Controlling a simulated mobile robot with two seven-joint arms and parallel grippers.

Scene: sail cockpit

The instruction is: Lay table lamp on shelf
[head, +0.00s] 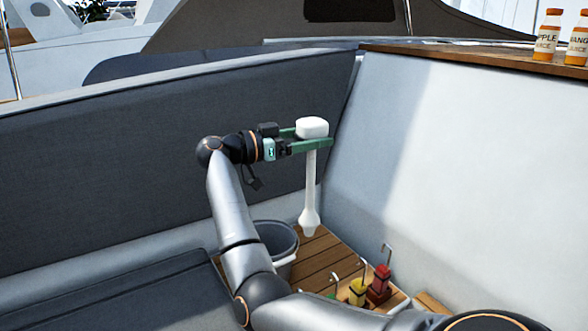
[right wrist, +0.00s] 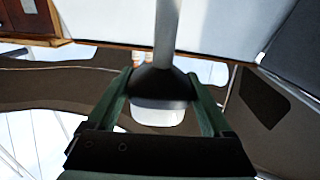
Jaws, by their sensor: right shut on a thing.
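The table lamp (head: 312,128) is white, with a rounded block head at the top, a thin stem and a flared lower end. My right gripper (head: 316,139) is shut on it just below the head and holds it in the air, nearly upright. In the right wrist view the lamp's stem (right wrist: 167,35) rises between the green fingers (right wrist: 158,78). A brown wooden ledge (head: 470,60) is at the upper right, and a slatted wooden surface (head: 318,258) lies below the lamp. I cannot tell which is the shelf. My left gripper is not in view.
Two orange-labelled bottles (head: 548,35) stand on the ledge at far right; its left part is clear. A grey bucket (head: 277,240), a red container (head: 379,285) and a yellow container (head: 357,292) are on or by the slats. A white wall (head: 450,180) and dark padded backrest (head: 120,150) bound the corner.

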